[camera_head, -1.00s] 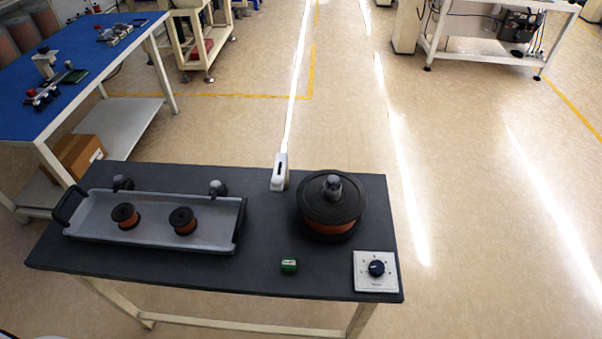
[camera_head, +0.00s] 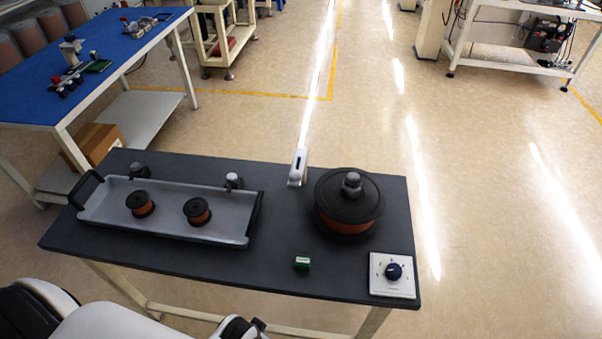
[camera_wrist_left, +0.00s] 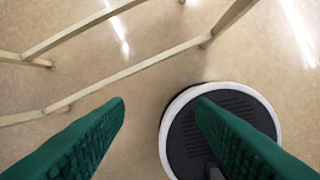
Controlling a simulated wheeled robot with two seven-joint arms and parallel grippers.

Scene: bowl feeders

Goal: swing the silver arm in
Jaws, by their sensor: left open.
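A small white-and-silver upright piece (camera_head: 298,168), likely the silver arm, stands at the back edge of the dark table. It is just left of the large black-and-orange spool (camera_head: 348,204). Its joint and swing direction are too small to tell. In the wrist view my left gripper (camera_wrist_left: 160,100) is open and empty, its green fingers apart above the floor. In the head view my left arm enters at the bottom left, in front of the table and apart from the silver piece. My right gripper is not in view.
A grey tray (camera_head: 100,207) with two small spools (camera_head: 140,203) sits on the table's left. A blue-topped bench (camera_head: 110,40) stands behind left.

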